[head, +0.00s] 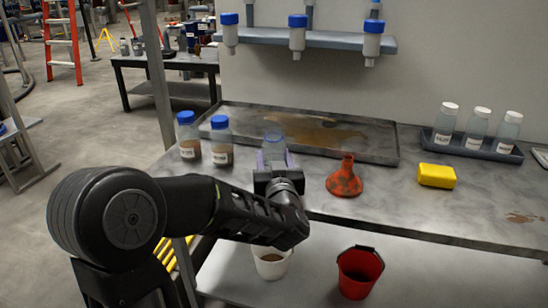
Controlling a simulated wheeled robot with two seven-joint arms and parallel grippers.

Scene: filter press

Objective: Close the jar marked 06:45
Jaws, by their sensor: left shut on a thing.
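Two jars with blue lids, a left one (188,137) and a right one (222,142), stand on the bench at the left, with brownish contents and white labels. The labels are too small to read, so I cannot tell which is marked 06:45. My left gripper (272,162) reaches over the bench to the right of them and is shut on a clear jar (274,140). The clear jar's upper part shows and I see no solid lid on it; its lower part is hidden behind the gripper. My right gripper is out of view.
A stained metal tray (375,150) lies behind the held jar. An orange funnel (345,180) and a yellow sponge (437,176) are to the right. White-capped bottles (478,128) stand in a rack (510,154). A red bucket (360,272) and a white bucket (270,264) are below.

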